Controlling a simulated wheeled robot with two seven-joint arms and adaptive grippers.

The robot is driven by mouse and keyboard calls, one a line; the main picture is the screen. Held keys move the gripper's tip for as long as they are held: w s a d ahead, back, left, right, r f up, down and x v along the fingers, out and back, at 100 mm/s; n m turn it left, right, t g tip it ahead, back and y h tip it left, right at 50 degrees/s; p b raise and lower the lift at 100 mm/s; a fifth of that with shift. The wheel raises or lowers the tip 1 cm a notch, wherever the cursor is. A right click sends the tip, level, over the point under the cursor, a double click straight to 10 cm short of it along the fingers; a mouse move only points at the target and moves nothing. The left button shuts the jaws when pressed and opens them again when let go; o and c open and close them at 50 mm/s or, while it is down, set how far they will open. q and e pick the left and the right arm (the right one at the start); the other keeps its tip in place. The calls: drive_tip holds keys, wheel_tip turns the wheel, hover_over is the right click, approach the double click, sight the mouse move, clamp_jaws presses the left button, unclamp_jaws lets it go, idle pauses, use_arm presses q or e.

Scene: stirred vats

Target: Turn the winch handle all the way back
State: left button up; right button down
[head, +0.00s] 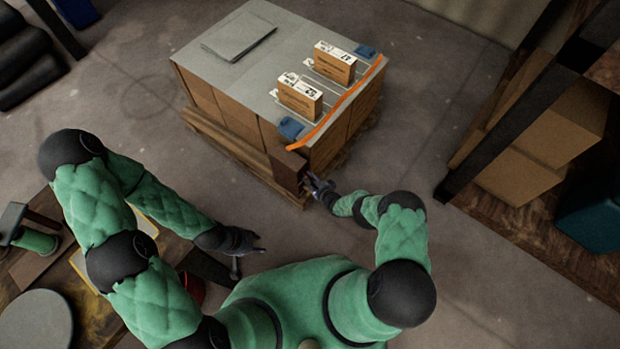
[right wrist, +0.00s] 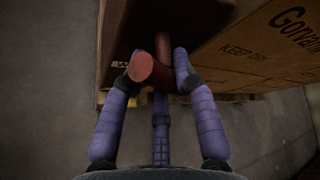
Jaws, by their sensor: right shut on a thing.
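The winch (head: 289,168) is a dark brown box at the near corner of a carton stack; its dark underside also shows in the right wrist view (right wrist: 200,22). The reddish-brown winch handle (right wrist: 149,69) has a round end and a bar running up toward the winch. My right gripper (head: 318,188) is at the winch; in the right wrist view its purple fingers (right wrist: 160,82) are shut around the handle. The handle's turn angle is hard to tell. An orange strap (head: 335,108) runs along the load's top edge. My left gripper (head: 256,243) is open and empty, away from the load.
The cartons stand on a wooden pallet (head: 235,150). On the grey top are two labelled boxes (head: 335,64) (head: 300,96), blue pieces (head: 291,128) and a flat grey sheet (head: 238,37). Shelving (head: 530,150) stands right, a cluttered table (head: 75,300) lower left. Floor between is clear.

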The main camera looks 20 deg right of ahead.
drive_tip(key=shift+f+n+t+h+b, duration=0.15)
drive_tip(key=shift+n+t+h+b, duration=0.5)
drive_tip(key=shift+n+t, duration=0.45)
drive_tip(key=shift+w+n+t+b, duration=0.1)
drive_tip(key=shift+n+t+b, duration=0.75)
drive_tip(key=shift+n, duration=0.45)
drive_tip(key=c, duration=0.9)
unclamp_jaws()
drive_tip(key=v, duration=1.2)
drive_tip(key=shift+a, duration=0.15)
